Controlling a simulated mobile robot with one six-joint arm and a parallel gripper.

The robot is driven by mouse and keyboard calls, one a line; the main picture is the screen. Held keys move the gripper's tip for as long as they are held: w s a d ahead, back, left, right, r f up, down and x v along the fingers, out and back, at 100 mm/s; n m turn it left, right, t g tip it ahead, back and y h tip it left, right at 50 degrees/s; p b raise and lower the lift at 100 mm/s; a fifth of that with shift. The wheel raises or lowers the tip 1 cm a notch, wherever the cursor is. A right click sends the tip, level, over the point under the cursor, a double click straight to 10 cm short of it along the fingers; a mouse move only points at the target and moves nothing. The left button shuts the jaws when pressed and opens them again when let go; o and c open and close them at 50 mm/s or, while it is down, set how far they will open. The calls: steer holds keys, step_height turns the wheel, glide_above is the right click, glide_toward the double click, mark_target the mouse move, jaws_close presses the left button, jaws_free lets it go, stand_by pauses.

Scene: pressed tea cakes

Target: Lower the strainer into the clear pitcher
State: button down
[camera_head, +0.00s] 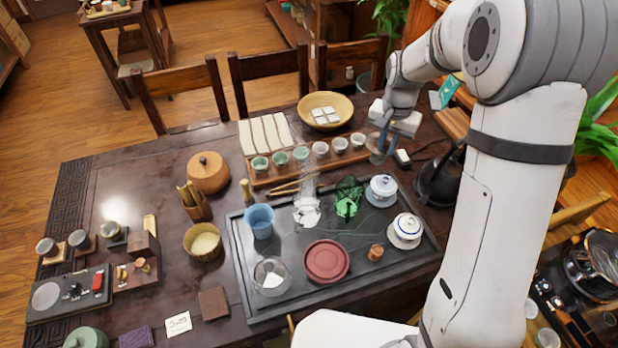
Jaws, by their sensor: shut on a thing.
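A tall clear glass vessel (306,198), which looks like the clear pitcher, stands upright on the tray, to the left of and nearer than my gripper. My gripper is apart from it.
A green glass vessel (347,197) stands right beside the clear one. A blue cup (260,221), a round clear glass (271,274), a red-brown dish (326,261) and lidded white bowls (405,231) share the tray. A dark kettle (437,179) stands at right.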

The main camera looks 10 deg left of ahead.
steer(key=s+a+f+p, duration=0.2)
steer(key=s+a, duration=1.2)
steer(key=a, duration=0.3)
step_height(320, 180, down, 7)
steer(key=b, duration=0.5)
steer(key=shift+s+d+f, duration=0.15)
steer(key=shift+s+d, duration=0.05)
steer(key=c, duration=0.8)
jaws_free()
steer(key=shift+o, duration=0.2)
step_height(320, 180, up, 7)
steer(key=p, duration=0.4)
